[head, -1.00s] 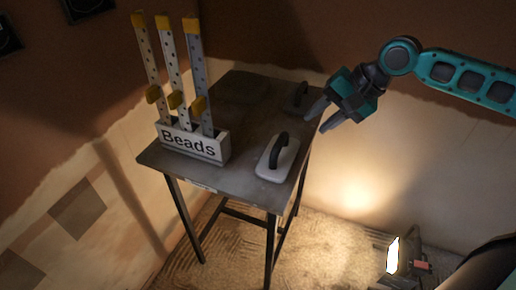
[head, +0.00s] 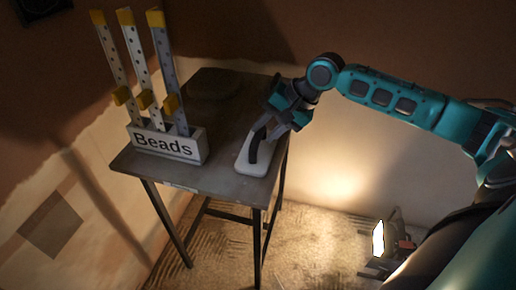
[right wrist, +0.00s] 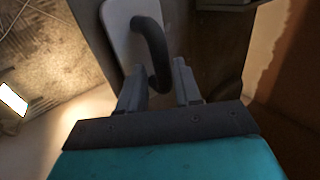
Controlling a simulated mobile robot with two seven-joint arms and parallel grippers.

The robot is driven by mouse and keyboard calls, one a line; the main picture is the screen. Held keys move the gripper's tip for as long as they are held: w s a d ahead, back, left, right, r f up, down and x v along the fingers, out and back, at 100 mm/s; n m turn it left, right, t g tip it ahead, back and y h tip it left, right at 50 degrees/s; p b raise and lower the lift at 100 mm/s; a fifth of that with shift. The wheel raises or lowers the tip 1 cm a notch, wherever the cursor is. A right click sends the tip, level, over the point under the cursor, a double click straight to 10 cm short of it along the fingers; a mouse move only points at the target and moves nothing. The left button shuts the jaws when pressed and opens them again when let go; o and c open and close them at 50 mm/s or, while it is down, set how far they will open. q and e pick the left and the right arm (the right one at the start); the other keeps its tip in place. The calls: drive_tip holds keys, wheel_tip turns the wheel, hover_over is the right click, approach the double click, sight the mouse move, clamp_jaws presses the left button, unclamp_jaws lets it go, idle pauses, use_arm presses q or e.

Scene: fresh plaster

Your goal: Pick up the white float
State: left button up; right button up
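The white float (head: 256,162) lies flat near the right edge of the small table, its dark curved handle (head: 254,144) facing up. In the right wrist view the white float (right wrist: 118,18) shows partly at the top, with its handle (right wrist: 151,45) running down toward the fingers. My right gripper (head: 276,122) is over the far end of the float. In the right wrist view my right gripper (right wrist: 159,88) is open, with the handle's near end between or just beyond its fingertips. I cannot tell whether they touch. My left gripper is not in view.
The table (head: 221,180) also bears a box marked "Beads" (head: 166,143) with upright perforated strips, left of the float. A dark flat thing (head: 212,84) lies at the back. A lit work lamp (head: 379,238) stands on the floor to the right.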

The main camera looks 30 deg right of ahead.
sight(260, 135)
drive_tip(key=x, duration=0.4)
drive_tip(key=shift+a+b, duration=0.15)
drive_tip(key=shift+b, duration=0.2)
drive_tip(key=shift+r, duration=0.1)
clamp_jaws()
